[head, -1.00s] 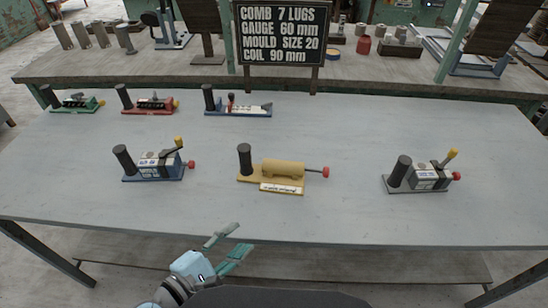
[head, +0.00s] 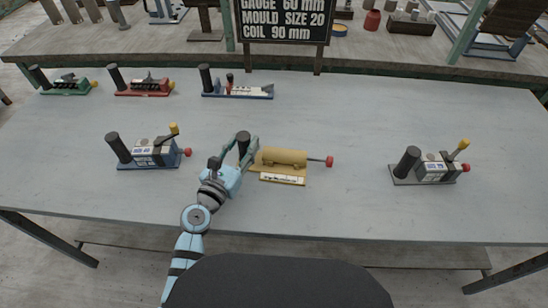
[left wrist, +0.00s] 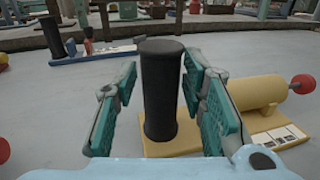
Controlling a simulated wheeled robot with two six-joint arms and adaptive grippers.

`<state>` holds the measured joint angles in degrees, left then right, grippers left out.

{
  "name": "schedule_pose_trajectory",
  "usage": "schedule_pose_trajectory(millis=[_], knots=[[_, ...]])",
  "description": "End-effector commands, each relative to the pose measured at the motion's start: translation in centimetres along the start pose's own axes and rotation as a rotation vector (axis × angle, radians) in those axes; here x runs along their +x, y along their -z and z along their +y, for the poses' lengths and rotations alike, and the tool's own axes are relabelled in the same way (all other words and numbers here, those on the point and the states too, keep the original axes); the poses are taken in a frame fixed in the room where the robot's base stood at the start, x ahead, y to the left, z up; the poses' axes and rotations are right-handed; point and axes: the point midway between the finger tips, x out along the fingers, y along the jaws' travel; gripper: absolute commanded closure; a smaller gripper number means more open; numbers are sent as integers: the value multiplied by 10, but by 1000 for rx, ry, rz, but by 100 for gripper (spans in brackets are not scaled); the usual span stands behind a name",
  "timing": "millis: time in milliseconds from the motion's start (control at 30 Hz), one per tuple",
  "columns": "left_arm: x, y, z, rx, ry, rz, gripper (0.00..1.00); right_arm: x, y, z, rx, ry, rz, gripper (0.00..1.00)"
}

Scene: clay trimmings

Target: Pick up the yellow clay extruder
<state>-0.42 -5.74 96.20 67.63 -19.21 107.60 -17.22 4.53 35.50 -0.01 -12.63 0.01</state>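The yellow clay extruder (head: 284,158) lies on the grey table in the middle, with a black upright handle at its left end and a red knob (head: 329,161) at its right. My left gripper (head: 248,148) is at the black handle. In the left wrist view the handle (left wrist: 160,92) stands between the two teal fingers of the gripper (left wrist: 160,105). The fingers are apart, with a gap visible on both sides of the handle. The yellow body (left wrist: 256,93) shows to the right of the fingers. My right gripper is not in view.
A blue tool (head: 150,153) stands left of my arm, and a grey tool (head: 430,167) stands at the right. Green (head: 66,85), red (head: 143,86) and blue (head: 238,90) tools line the back. A sign (head: 282,20) stands behind the table.

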Motion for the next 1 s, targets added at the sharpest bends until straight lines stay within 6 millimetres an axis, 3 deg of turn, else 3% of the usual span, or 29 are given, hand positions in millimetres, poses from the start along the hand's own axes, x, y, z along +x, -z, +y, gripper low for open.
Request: schedule_pose_trajectory(millis=[100,267,533,1000], knots=[[13,1,0,0,0,1,62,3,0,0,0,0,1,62],[13,0,0,1,-1,1,62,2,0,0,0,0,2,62],[13,1,0,1,0,1,100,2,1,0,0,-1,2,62],[13,-8,0,-1,-1,-1,100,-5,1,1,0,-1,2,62]])
